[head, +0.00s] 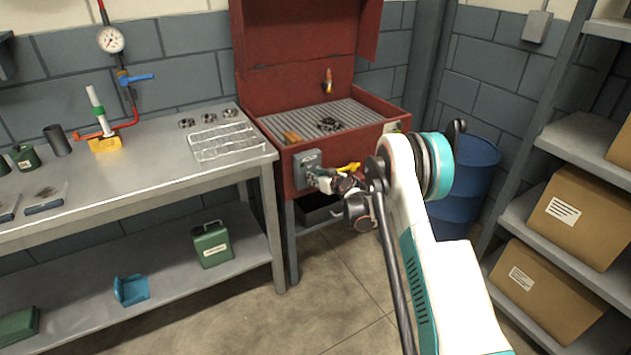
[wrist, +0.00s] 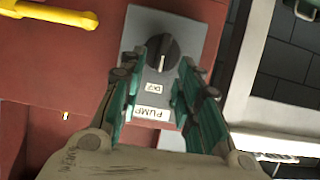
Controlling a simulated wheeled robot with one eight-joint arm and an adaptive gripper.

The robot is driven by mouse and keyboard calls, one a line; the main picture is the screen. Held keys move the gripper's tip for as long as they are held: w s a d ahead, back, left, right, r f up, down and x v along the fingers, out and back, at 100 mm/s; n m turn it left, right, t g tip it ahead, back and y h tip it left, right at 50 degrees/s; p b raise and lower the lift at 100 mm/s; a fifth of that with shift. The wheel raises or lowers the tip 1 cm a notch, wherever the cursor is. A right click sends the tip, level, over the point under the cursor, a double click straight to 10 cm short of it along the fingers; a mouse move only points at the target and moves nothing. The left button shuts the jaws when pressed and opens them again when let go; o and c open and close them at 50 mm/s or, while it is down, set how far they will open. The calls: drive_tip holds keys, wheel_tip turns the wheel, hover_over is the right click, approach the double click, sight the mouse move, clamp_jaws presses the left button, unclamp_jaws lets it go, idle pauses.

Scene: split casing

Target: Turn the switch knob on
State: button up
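The switch knob (wrist: 161,56) is a round black knob with a white pointer mark, on a grey box (wrist: 197,30) labelled PUMP. The pointer runs along the box toward its labels. In the head view the grey switch box (head: 306,158) is on the front of the red cabinet (head: 290,180). My gripper (wrist: 160,72) is open, with its green-lined fingers on either side of the knob in the wrist view. Whether they touch it I cannot tell. In the head view my gripper (head: 326,180) is at the box and partly hides the knob.
A yellow handle (head: 348,168) sticks out of the cabinet front near the box. A steel bench (head: 150,165) stands on the left, a blue barrel (head: 462,190) on the right. Shelves with cardboard boxes (head: 575,215) are at far right. The floor in front is clear.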

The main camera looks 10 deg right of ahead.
drive_tip(key=shift+x, duration=0.85)
drive_tip(key=shift+c, duration=0.2)
clamp_jaws()
drive_tip(key=shift+d, duration=0.1)
drive_tip(key=shift+w+d+f+m+y, duration=0.1)
drive_tip(key=shift+d+f+m+y, duration=0.2)
drive_tip(key=shift+m+y, duration=0.9)
drive_tip(key=shift+w+d+f+m+y, duration=0.15)
drive_tip(key=shift+d+m+y, duration=0.4)
drive_tip(key=shift+m, duration=1.05)
drive_tip(key=shift+w+d+f+m+y, duration=0.1)
drive_tip(key=shift+d+f+m+y, duration=0.1)
drive_tip(key=shift+m+y, duration=1.05)
drive_tip(key=shift+m, duration=0.25)
